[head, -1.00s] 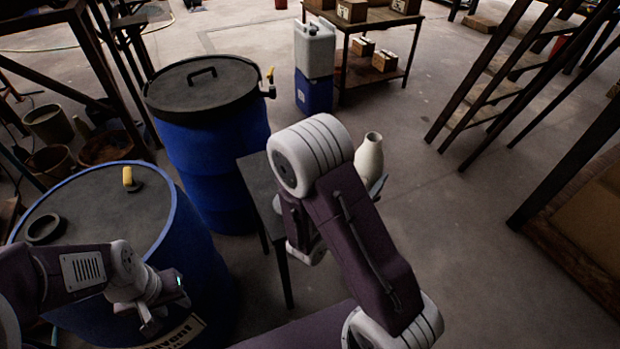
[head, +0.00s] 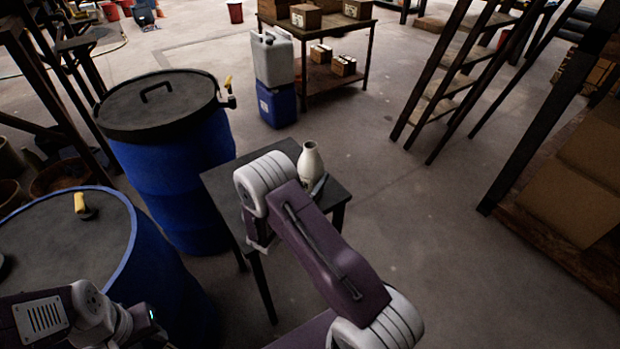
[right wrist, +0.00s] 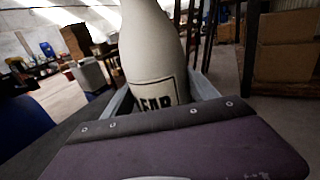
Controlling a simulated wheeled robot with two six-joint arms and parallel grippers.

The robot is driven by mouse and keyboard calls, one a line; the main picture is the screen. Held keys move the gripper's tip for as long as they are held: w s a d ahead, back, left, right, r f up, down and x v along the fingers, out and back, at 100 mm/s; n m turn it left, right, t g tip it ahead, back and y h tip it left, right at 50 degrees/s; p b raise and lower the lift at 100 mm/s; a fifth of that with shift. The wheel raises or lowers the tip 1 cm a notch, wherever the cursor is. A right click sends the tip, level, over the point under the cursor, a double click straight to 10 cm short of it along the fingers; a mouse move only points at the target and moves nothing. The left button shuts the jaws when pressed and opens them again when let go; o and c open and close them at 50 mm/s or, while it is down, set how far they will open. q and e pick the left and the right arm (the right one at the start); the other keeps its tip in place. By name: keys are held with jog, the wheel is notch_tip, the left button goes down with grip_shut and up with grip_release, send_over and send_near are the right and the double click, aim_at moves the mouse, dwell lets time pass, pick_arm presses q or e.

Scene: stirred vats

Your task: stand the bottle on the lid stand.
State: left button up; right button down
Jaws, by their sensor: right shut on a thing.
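A pale cream bottle (head: 311,163) with a dark-lettered label stands upright in my right gripper (head: 318,186). The right wrist view shows the bottle (right wrist: 152,50) between the two fingers, shut on it. In the head view it appears over the far right part of a small dark table (head: 222,185); I cannot tell whether it touches the top. My right forearm hides part of the table. A dark ring (head: 3,266), cut by the left edge, lies on the near blue vat's lid (head: 45,245); I cannot tell whether it is the lid stand. My left gripper (head: 145,335) is low at left, its fingers unclear.
A second blue vat (head: 180,185) with a handled dark lid stands left of the table. A grey jerrycan (head: 272,58) sits on a blue one behind. A ladder (head: 450,85) and boxes (head: 570,195) are at right. The floor between is clear.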

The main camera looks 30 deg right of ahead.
jog(key=shift+c, duration=1.2)
grip_release()
jog(key=shift+f, duration=0.1)
